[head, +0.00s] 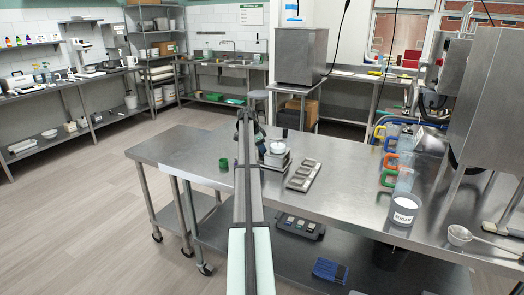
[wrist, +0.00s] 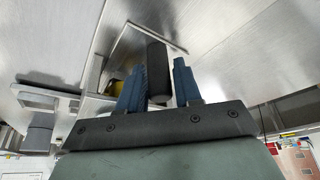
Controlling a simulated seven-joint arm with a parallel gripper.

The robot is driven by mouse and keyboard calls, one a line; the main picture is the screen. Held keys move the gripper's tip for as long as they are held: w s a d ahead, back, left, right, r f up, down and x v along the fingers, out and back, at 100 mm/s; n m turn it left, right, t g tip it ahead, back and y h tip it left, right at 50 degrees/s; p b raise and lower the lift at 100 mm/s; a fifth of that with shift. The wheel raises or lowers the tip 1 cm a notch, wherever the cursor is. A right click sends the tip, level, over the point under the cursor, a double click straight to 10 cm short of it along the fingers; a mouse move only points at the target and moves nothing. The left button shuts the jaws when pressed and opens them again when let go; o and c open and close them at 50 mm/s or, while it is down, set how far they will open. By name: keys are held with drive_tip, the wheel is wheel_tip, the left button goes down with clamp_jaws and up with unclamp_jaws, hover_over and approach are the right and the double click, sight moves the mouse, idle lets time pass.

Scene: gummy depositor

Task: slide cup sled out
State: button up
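My gripper (wrist: 160,78) shows two blue fingers in the wrist view. A dark upright handle or post (wrist: 157,65) stands between them. It lies close to the left finger, and a narrow gap shows at the right finger, so the fingers look open around it. A thin metal frame (wrist: 128,45) lies around the handle on a steel surface; I cannot tell whether this is the cup sled. In the head view my arm runs up the middle and hides most of the gripper and what is at it. A small metal device (head: 276,158) stands beside the arm.
The steel table (head: 340,200) holds a tray with several dark cavities (head: 303,175), a green cup (head: 224,164), coloured-handled jugs (head: 389,160) and a sugar container (head: 404,210). A large steel machine (head: 485,95) stands at right. The table's front middle is clear.

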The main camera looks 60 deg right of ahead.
drive_tip(key=shift+c, duration=0.2)
clamp_jaws()
drive_tip(key=w, duration=1)
drive_tip(key=shift+w+a, duration=0.1)
drive_tip(key=shift+w, duration=0.25)
drive_tip(key=shift+o, duration=0.2)
unclamp_jaws()
drive_tip(key=v, duration=1.3)
drive_tip(key=shift+r, duration=0.35)
